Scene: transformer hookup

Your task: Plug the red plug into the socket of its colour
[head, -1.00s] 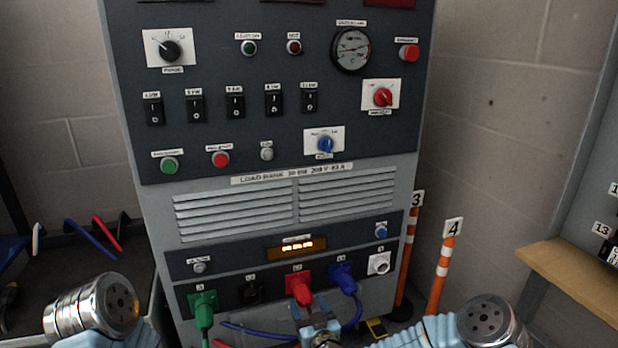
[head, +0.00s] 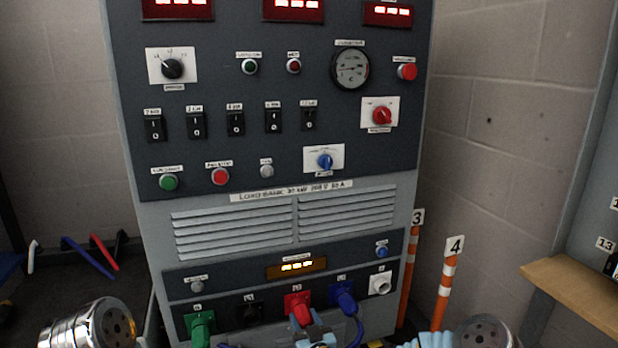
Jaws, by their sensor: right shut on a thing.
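The red plug (head: 301,314) is at the red socket (head: 292,299) in the lower row of the grey load bank, below the small amber display. The plug covers the middle of the socket, and I cannot tell how deep it sits. My right gripper (head: 312,330) comes up from the bottom edge and is shut on the red plug; its fingertips are partly hidden. My left gripper is out of view; only a silver joint of that arm shows at lower left.
A green plug (head: 201,328) and a blue plug (head: 346,302) with a blue cable sit in the same row. A black socket (head: 248,312) and a white socket (head: 380,284) are bare. Orange posts (head: 446,290) stand at right, near a wooden shelf (head: 575,293).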

